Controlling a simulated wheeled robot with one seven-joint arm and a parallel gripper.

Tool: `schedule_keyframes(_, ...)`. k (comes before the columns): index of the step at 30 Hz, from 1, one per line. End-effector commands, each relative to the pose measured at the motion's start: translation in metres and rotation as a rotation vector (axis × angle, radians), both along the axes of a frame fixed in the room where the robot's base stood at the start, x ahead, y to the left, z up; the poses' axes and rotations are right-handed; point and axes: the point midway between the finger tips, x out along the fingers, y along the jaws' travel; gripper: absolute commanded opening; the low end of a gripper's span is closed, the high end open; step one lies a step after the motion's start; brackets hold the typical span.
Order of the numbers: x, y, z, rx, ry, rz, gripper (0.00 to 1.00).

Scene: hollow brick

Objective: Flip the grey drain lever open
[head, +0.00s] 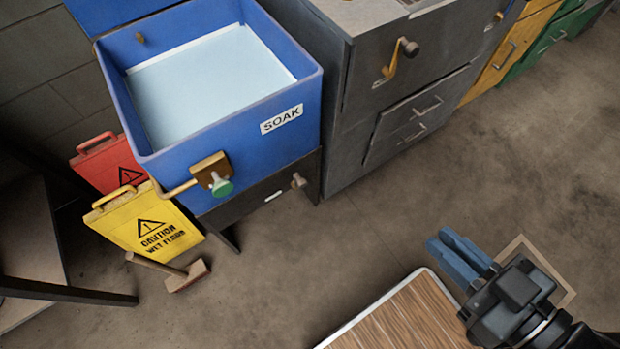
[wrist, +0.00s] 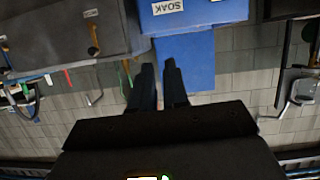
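On the front of the dark grey cabinet (head: 350,110) is a brass lever with a dark grey round knob (head: 408,47), its arm hanging down to the left. It is the grey-knobbed lever that best fits the task; I cannot tell whether it stands open or shut. A brass lever also shows on a dark unit in the wrist view (wrist: 93,38). My gripper (head: 440,245) is low at the right, well away from the cabinet and touching nothing. In the wrist view (wrist: 158,66) its two fingers stand apart with nothing between them.
The blue SOAK basin (head: 225,140) has a brass fitting with a green knob (head: 222,187). Yellow (head: 145,222) and red (head: 100,160) caution signs and a mallet (head: 180,276) are at left. A wood-topped surface (head: 410,318) is near me. Floor before the cabinet is clear.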

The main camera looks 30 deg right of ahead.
Motion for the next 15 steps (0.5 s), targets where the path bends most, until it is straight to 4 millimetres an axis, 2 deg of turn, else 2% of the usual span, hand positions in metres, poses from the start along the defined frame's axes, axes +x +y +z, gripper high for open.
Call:
schedule_keyframes(1,0.008,-0.006,-0.022,-0.011,0.024,-0.007,0.09)
schedule_keyframes(4,0.022,-0.018,-0.063,-0.032,0.093,-0.021,0.00)
schedule_keyframes(9,0.049,-0.040,-0.128,-0.053,0.217,-0.042,0.00)
schedule_keyframes(15,0.084,-0.066,-0.195,-0.052,0.357,-0.057,0.00)
